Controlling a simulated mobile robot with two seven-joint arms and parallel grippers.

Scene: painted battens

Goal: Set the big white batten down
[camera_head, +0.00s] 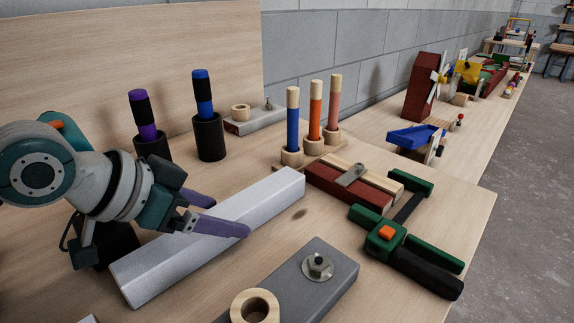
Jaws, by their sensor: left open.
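The big white batten (150,268) lies slantwise on the wooden table, from the lower left up to the middle of the view. It appears to rest flat on the tabletop. My left gripper (230,217) comes in from the left with its two purple fingers apart. One finger shows near the batten's far edge; the other crosses in front of its middle, with its tip by the near edge. Whether either finger touches the batten cannot be told. The fingers and wrist hide part of it. My right gripper is not in view.
A grey block (285,287) with a nut and wooden ring lies in front. A green clamp (385,238) and a red block (350,187) lie right. Three upright pegs (315,110) and two dark holders (208,137) stand behind. Little bare table surrounds the batten.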

